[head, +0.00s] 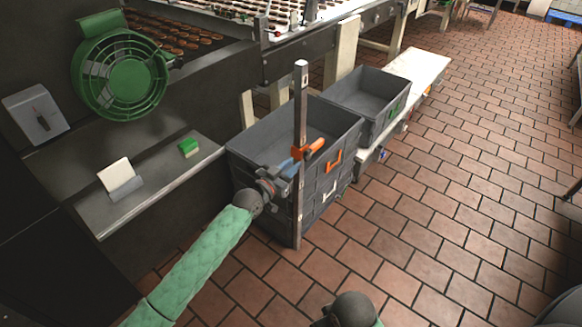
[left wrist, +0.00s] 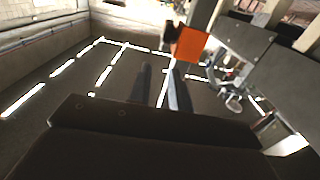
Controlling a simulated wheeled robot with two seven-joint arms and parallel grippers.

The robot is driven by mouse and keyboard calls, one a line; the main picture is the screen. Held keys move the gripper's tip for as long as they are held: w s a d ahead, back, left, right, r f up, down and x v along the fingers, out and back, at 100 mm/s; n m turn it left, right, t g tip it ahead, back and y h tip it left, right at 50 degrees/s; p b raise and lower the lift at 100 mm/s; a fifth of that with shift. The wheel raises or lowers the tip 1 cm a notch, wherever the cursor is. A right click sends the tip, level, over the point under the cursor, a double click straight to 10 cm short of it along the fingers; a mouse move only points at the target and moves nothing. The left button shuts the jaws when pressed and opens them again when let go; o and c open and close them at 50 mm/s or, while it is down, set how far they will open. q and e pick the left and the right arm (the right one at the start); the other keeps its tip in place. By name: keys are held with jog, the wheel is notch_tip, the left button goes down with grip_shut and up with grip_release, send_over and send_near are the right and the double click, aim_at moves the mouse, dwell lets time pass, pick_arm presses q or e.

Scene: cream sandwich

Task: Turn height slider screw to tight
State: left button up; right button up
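A metal post (head: 301,205) stands upright in front of the grey crates. An orange slider piece with a handle (head: 313,148), which looks like the height slider screw, sits on it about halfway up. An orange block (left wrist: 188,46) on a post also shows in the left wrist view. My left gripper (head: 294,163) reaches in from the lower left, its fingertips close to the orange piece. In the left wrist view my two fingers (left wrist: 161,84) are apart with nothing seen between them. The block lies just beyond the right finger; contact cannot be told.
A large grey crate (head: 245,145) stands right behind the post, with another crate (head: 400,82) beyond it. A metal ledge (head: 160,180) and a green fan (head: 120,75) are at the left. The tiled floor (head: 460,200) at the right is clear.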

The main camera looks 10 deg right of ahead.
aim_at(307, 152)
pick_arm(q)
jog(key=p+x, duration=0.1)
jog(key=x, duration=0.5)
jog(key=shift+w+f, duration=0.1)
jog(key=shift+w, duration=0.05)
jog(key=shift+w+d+f+p, duration=0.1)
jog(key=shift+w+d+p, duration=0.25)
jog(key=shift+w+d, duration=0.2)
pick_arm(e)
jog(key=shift+w+d+f, duration=0.1)
jog(key=shift+w+f, duration=0.05)
jog(key=shift+f, duration=0.55)
jog(key=shift+w+d+f, duration=0.1)
jog(key=shift+f, duration=0.55)
pick_arm(q)
grip_shut()
pick_arm(e)
jog(key=shift+r, duration=0.1)
